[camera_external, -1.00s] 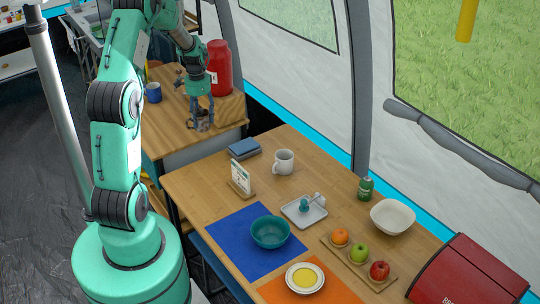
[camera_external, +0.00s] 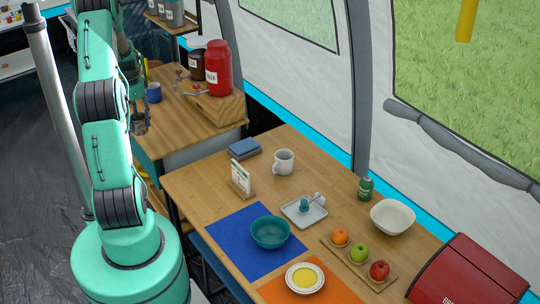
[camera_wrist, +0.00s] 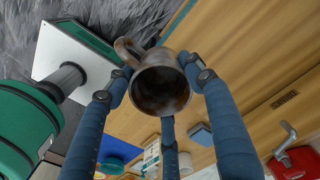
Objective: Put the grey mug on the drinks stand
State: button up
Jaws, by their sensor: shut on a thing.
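My gripper (camera_external: 139,116) is shut on the grey mug (camera_external: 141,125), by the left edge of the wooden counter in the external view. In the wrist view the fingers of my gripper (camera_wrist: 162,88) surround the grey mug (camera_wrist: 160,90); its dark, stained opening faces the camera and its handle points up and left.
A whitish mug (camera_external: 284,162), a card holder (camera_external: 241,178), a teal bowl (camera_external: 270,232) and fruit are on the nearer table (camera_external: 195,183). The counter's front middle is clear.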

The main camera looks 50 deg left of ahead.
aim_at(141, 128)
notch_tip(141, 128, down, 4)
jog(key=shift+w+f, duration=0.1)
jog(key=shift+w, duration=0.05)
dwell(0.4)
jog(key=w+a+b, duration=0.1)
jog(key=w+a, duration=0.1)
jog(key=a, duration=0.2)
jog(key=w+a+f, duration=0.1)
jog(key=w+a, duration=0.1)
jog(key=a, duration=0.3)
jog(key=w+a+b, duration=0.1)
jog(key=w+a, duration=0.2)
jog(key=a, duration=0.2)
jog(key=shift+a+f+b, duration=0.1)
jog(key=shift+f+b, duration=0.05)
jog(key=shift+b, duration=0.15)
jog(key=shift+f, duration=0.15)
jog(key=shift+f+b, duration=0.6)
jog(key=shift+f, duration=1)
jog(key=shift+f, duration=0.1)
jog(key=o, duration=1.2)
